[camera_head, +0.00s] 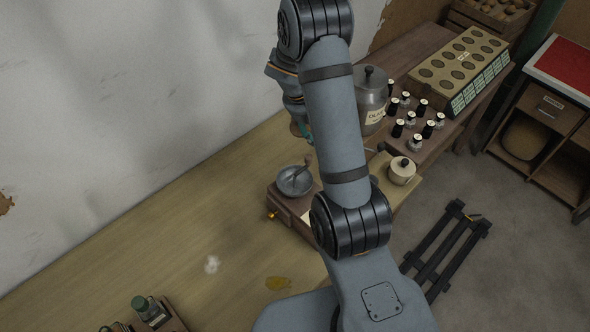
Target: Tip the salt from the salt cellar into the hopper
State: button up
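A grinder with a round grey metal bowl (295,181) and a crank handle stands on a wooden box (292,212) on the table; the bowl looks like the hopper. My arm comes up from the lower right and covers the middle of the view. Its wrist bends down behind the upper link. Only a small teal-and-dark part of my gripper (304,130) shows, beyond the bowl; its fingers are hidden. I cannot tell whether it holds anything. I cannot clearly identify the salt cellar. A small cream lidded pot (402,171) stands right of my arm.
A wooden holder with a green bottle (146,309) is lower left.

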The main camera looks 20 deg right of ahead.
jog(key=shift+w+d+r+y+p, duration=0.1)
jog(key=shift+d+r+y+p, duration=0.2)
jog(key=shift+r+p, duration=0.55)
jog(key=shift+a+f, duration=0.2)
jog(key=shift+f, duration=0.55)
jog(key=shift+d+b, duration=0.25)
jog(key=shift+b, duration=0.15)
jog(key=shift+a, duration=0.15)
jog(key=shift+w+d+r+g+y, duration=0.15)
jog(key=shift+r+g+y, duration=0.1)
jog(key=shift+r+y, duration=0.55)
jog(key=shift+s+d+r+g+y, duration=0.1)
jog(key=shift+r+g+y, duration=0.3)
jog(key=shift+r, duration=0.6)
jog(key=shift+a+r+y, duration=0.2)
jog(key=shift+r+y, duration=0.5)
jog(key=shift+y, duration=0.1)
